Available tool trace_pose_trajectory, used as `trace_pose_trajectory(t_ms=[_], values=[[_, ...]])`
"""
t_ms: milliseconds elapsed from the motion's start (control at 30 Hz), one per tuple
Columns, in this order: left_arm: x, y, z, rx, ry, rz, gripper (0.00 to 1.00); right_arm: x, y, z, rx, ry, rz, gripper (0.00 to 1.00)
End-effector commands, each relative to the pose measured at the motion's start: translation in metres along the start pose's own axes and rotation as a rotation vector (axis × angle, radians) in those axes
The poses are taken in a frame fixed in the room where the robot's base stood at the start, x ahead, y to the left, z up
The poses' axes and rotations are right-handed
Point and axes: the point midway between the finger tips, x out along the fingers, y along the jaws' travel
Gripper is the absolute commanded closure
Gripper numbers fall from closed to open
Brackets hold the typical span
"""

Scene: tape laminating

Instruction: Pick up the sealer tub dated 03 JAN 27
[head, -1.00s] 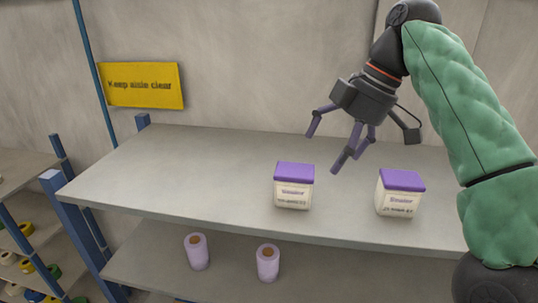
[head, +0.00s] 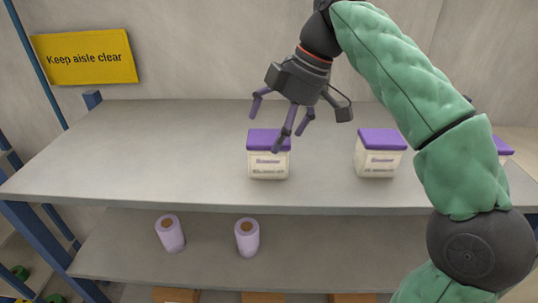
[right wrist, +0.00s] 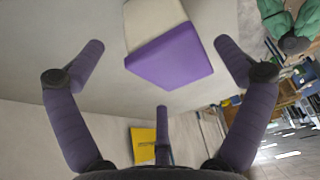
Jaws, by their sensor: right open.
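Three sealer tubs with cream bodies and purple lids are on the grey shelf top: a left tub (head: 269,168), a middle tub (head: 379,160), and a right tub (head: 503,149) mostly hidden behind my right arm. Their date lines are too small to read. My right gripper (head: 282,128) is open and empty above the left tub, and one fingertip overlaps its lid in the head view. In the right wrist view a tub's purple lid (right wrist: 170,56) shows between the spread fingers, apart from them; it appears to be the left tub. My left gripper is not in view.
The shelf top (head: 130,150) is clear left of the tubs. Two lilac rolls (head: 170,233) (head: 247,237) stand on the lower shelf (head: 205,260). A yellow "Keep aisle clear" sign (head: 85,57) hangs on the wall behind.

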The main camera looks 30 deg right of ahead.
Motion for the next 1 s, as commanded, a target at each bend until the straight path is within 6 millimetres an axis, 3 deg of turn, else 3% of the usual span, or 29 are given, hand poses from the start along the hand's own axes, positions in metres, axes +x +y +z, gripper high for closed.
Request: trace_pose_trajectory(t_ms=[233, 533, 567, 700, 800, 1000], values=[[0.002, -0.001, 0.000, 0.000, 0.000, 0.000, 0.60, 0.030, -0.001, -0.001, 0.001, -0.001, -0.001, 0.00], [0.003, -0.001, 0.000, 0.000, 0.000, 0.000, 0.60, 0.035, -0.001, -0.002, 0.001, 0.000, 0.000, 0.00], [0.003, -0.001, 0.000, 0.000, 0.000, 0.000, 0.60, 0.035, -0.001, -0.002, 0.001, 0.000, 0.000, 0.03], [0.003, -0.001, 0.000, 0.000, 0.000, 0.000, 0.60, 0.035, -0.001, -0.002, 0.001, 0.000, 0.000, 0.42], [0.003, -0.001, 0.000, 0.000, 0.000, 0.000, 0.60, 0.035, -0.001, -0.002, 0.001, 0.000, 0.000, 0.64], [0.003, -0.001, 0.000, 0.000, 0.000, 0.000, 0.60, 0.035, -0.001, -0.002, 0.000, 0.000, 0.000, 0.65]])
